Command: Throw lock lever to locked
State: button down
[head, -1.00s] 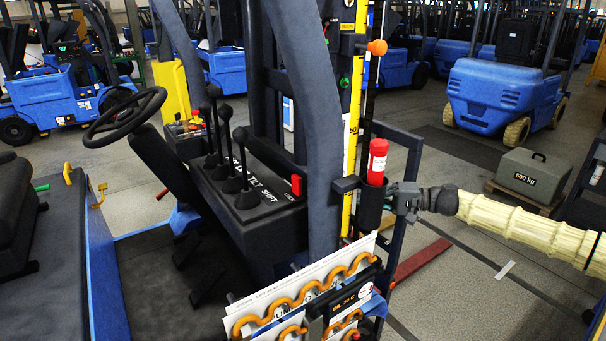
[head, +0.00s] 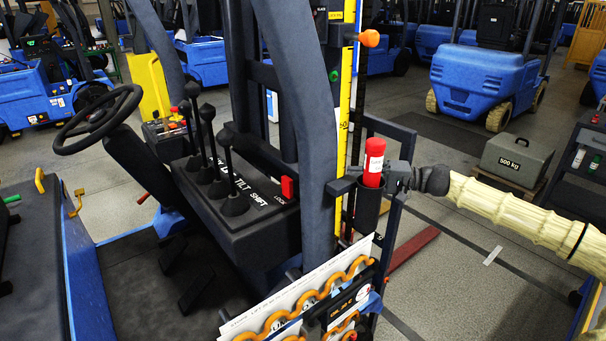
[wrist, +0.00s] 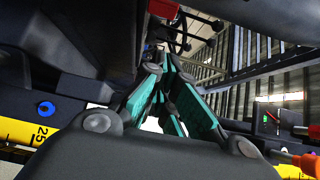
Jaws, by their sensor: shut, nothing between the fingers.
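The lock lever is a small red block (head: 287,187) beside the printed word LOCK on the dark lever console (head: 240,215). A red block at the top of the wrist view (wrist: 163,8) looks like the same lever, just past my fingertips. I cannot tell its locked or unlocked position. My gripper (wrist: 165,65) has teal finger pads drawn together, with nothing held. In the head view my gripper body (head: 398,177) is right of the post, and its fingers are hidden behind a red cylinder and the post. Contact with the lever cannot be seen.
The red cylinder (head: 374,162) stands in a black holder (head: 367,208) close to my gripper. A thick dark post (head: 312,130) and a yellow scale (head: 345,90) stand beside the console. Black-knobbed levers (head: 228,165) rise left of the lock lever. A 500 kg weight (head: 517,162) sits at right.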

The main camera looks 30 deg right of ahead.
aim_at(287, 187)
jog(key=s+a+p+x, duration=0.2)
jog(key=x, duration=1.2)
jog(key=shift+s+r+n, duration=0.25)
jog(key=shift+s+n, duration=0.05)
jog(key=shift+n, duration=0.1)
